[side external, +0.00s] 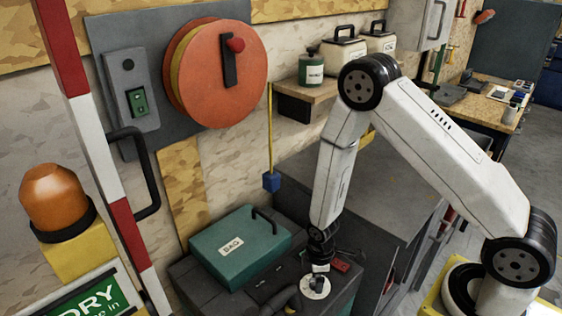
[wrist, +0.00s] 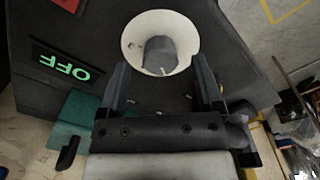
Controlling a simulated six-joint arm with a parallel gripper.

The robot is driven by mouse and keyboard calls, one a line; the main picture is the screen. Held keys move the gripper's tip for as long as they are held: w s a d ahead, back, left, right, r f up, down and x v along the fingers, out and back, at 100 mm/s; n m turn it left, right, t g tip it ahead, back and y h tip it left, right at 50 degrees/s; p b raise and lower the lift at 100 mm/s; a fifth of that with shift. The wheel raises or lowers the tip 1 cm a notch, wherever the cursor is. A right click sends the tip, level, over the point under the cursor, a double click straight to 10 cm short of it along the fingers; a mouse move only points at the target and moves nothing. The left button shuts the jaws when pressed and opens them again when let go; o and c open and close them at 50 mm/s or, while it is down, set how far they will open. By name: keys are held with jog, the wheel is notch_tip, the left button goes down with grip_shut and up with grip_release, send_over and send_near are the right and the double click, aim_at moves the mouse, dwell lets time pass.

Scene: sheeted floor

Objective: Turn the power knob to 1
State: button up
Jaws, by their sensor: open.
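The power knob (wrist: 157,55) is a dark grey grip on a round white dial (wrist: 131,38) in the wrist view. In the side external view the white dial (side external: 306,289) sits on top of a dark machine, with the knob (side external: 317,283) at its middle. My gripper (wrist: 161,78) is open, its two dark fingers apart on either side of the dial's near edge, with nothing between the tips. In the side external view my gripper (side external: 319,266) points down just above the dial. Green OFF letters (wrist: 66,68) glow on a dark panel left of the dial.
A teal SAG case (side external: 235,246) lies on the dark bench (side external: 200,278) behind the dial. A red block (side external: 341,267) sits right of the dial. An orange disc (side external: 205,90) with a red-knobbed lever hangs on the wall. A striped post and orange lamp (side external: 52,197) stand at left.

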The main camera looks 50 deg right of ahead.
jog(key=shift+r, duration=3.2)
jog(key=shift+r, duration=0.1)
jog(key=shift+r+m, duration=0.3)
jog(key=shift+r, duration=0.35)
jog(key=s+d+r+m+t, duration=0.1)
jog(key=s+r+m, duration=0.3)
jog(key=r+m, duration=0.5)
jog(key=shift+s+d+r+t, duration=0.15)
jog(key=shift+d+r+t, duration=0.45)
jog(key=shift+r, duration=2.1)
jog(key=shift+a, duration=0.25)
